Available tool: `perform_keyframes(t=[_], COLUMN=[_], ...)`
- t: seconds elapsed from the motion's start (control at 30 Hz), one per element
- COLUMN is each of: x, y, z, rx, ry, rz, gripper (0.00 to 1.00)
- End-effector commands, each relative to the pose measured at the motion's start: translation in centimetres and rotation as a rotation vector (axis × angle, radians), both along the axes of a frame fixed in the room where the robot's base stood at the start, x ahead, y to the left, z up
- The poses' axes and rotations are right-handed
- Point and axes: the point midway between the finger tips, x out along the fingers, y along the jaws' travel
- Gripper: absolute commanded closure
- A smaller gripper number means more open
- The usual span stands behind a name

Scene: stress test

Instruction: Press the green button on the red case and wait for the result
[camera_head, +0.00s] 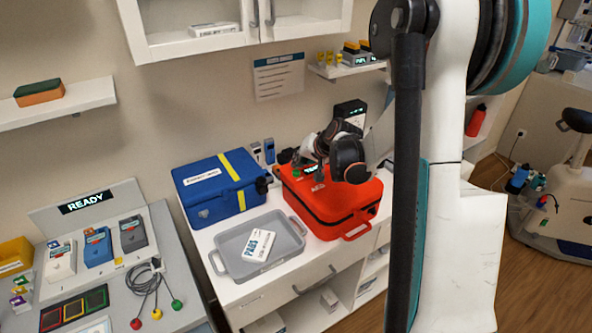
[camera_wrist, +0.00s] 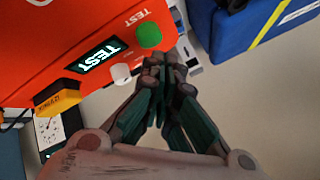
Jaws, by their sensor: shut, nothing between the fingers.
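The red case (camera_head: 335,208) stands on the white counter, with a blue case to its left. In the wrist view its red top (camera_wrist: 60,35) carries a round green button (camera_wrist: 148,36) beside the printed word TEST. A lit display (camera_wrist: 98,55) on it reads TEST. A white knob (camera_wrist: 121,73) and a yellow-orange block (camera_wrist: 57,97) sit along the near edge. My gripper (camera_wrist: 163,68) is shut and empty. In the wrist view its fingertips appear just below the green button; contact cannot be told. In the head view my arm's dark end hangs over the red case.
The blue case (camera_head: 218,190) with a yellow stripe stands close by. A grey tray (camera_head: 222,262) holding a white PADS pack lies in front. A bench at left has a READY display (camera_head: 86,202) and several small devices. Wall cabinets (camera_head: 195,25) hang above.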

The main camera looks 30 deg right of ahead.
Motion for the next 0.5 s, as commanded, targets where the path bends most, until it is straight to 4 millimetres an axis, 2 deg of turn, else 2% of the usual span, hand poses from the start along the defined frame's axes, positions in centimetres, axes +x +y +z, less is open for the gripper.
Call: perform_keyframes(t=[0.5], x=[0.02], y=[-0.01], z=[0.87], rx=[0.000], ry=[0.000], rz=[0.000], gripper=[1.00])
